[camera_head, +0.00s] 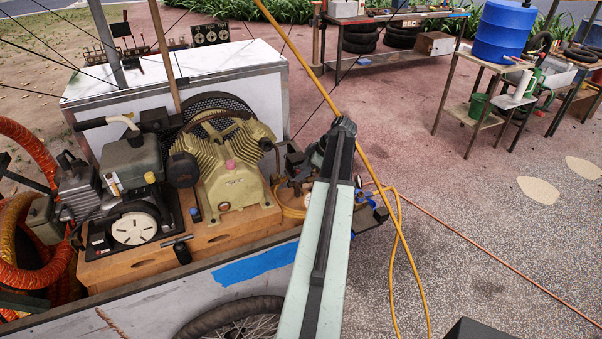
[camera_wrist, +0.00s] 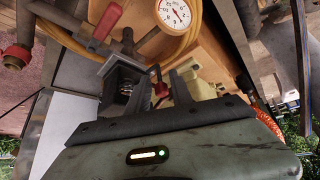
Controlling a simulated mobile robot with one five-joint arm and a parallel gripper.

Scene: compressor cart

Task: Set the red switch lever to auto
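The small red switch lever (camera_wrist: 160,89) shows near the middle of the wrist view, beside a dark grey switch box (camera_wrist: 121,76). Any auto marking is too small to read. My gripper (camera_wrist: 152,86) has its dark fingers apart, one on each side of the lever in the picture. I see no clear contact, and the depth between them is hard to tell. In the head view my arm reaches to the right end of the compressor (camera_head: 232,172); it hides the lever there.
A larger red valve handle (camera_wrist: 107,22) and a round pressure gauge (camera_wrist: 174,14) sit close beyond the switch box. A yellow hose (camera_head: 392,255) hangs right of my arm. The cart's blue-taped side (camera_head: 255,266) is below. Open paved floor lies to the right.

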